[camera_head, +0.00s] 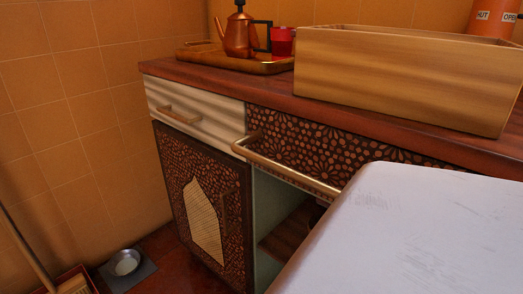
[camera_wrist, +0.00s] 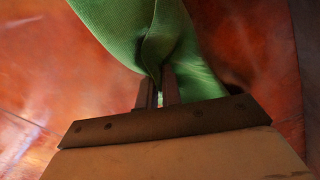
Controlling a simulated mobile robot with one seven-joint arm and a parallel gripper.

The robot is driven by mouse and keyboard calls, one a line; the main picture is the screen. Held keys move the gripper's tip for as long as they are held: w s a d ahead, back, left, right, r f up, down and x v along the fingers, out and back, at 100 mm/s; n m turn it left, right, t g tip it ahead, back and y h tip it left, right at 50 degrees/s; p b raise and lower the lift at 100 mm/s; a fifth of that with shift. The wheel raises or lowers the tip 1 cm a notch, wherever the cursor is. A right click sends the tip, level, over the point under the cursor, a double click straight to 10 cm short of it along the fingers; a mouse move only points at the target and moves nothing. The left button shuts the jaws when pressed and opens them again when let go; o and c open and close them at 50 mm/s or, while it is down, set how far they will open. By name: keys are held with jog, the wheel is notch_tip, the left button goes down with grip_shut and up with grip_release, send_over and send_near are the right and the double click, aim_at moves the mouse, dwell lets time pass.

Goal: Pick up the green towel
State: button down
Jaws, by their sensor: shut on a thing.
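The green towel (camera_wrist: 125,25) shows only in the wrist view, at the top and centre. It is soft cloth, bunched and creased where it meets the fingers. My gripper (camera_wrist: 158,88) is in the wrist view with its two dark fingers close together, shut on a fold of the towel. The towel reaches past the top of the picture, so its far part is out of view. Neither the towel nor my gripper shows in the head view.
A cabinet with a dark red countertop (camera_head: 215,77) holds a wooden tray (camera_head: 200,60), a copper kettle (camera_head: 238,36), a red cup (camera_head: 282,42) and a wooden box (camera_head: 400,75). A metal rail (camera_head: 285,172) juts from its front. A metal bowl (camera_head: 125,263) is on the floor.

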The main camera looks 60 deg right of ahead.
notch_tip(320, 180, up, 12)
jog(key=p, duration=1.3)
notch_tip(320, 180, up, 9)
jog(key=p, duration=0.9)
jog(key=shift+p, duration=0.35)
